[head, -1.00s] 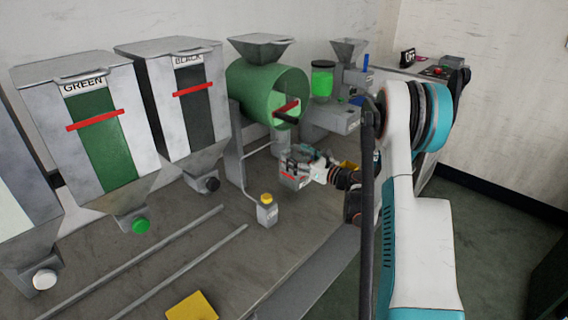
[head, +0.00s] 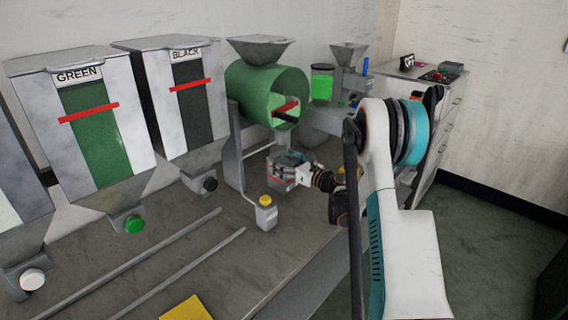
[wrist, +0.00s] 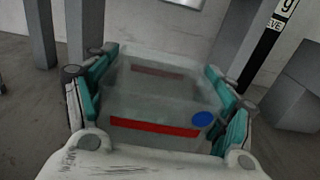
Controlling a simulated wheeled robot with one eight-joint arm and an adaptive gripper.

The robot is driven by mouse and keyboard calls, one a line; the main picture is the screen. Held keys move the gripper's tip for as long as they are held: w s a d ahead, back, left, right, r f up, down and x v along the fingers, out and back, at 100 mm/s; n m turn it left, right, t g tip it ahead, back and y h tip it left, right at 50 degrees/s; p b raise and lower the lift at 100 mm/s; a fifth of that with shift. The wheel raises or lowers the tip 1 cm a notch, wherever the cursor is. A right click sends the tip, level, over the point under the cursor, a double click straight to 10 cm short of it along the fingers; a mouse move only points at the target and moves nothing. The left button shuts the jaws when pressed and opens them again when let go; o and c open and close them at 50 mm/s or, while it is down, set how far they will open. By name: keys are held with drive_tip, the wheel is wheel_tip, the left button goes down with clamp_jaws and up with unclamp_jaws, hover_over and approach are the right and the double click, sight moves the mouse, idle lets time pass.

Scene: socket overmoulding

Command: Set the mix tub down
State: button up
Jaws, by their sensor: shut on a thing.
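The mix tub (wrist: 155,100) is a translucent grey tub with a red stripe and a blue dot on its near wall. In the wrist view it fills the space between the two teal fingers of my gripper (wrist: 160,98), which press on its sides. In the head view the tub (head: 283,182) is small and sits below the green drum, with my gripper (head: 297,172) at its right side. The tub looks upright. I cannot tell whether its base touches the bench (head: 190,265). Its inside looks empty, though the view is blurred.
The green drum mixer (head: 262,95) stands above the tub on grey legs. A small box with a yellow button (head: 265,212) stands to the left of the tub. Green and black hoppers (head: 85,125) and two rails lie further left. A yellow pad (head: 187,308) is at the front.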

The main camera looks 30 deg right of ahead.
drive_tip(key=shift+f, duration=0.1)
drive_tip(key=o, duration=1.4)
drive_tip(key=shift+c, duration=0.2)
drive_tip(key=shift+s+d, duration=0.1)
drive_tip(key=shift+s, duration=0.1)
drive_tip(key=p+v, duration=0.3)
drive_tip(key=v, duration=0.8)
drive_tip(key=shift+s+p, duration=0.3)
drive_tip(key=shift+p, duration=0.1)
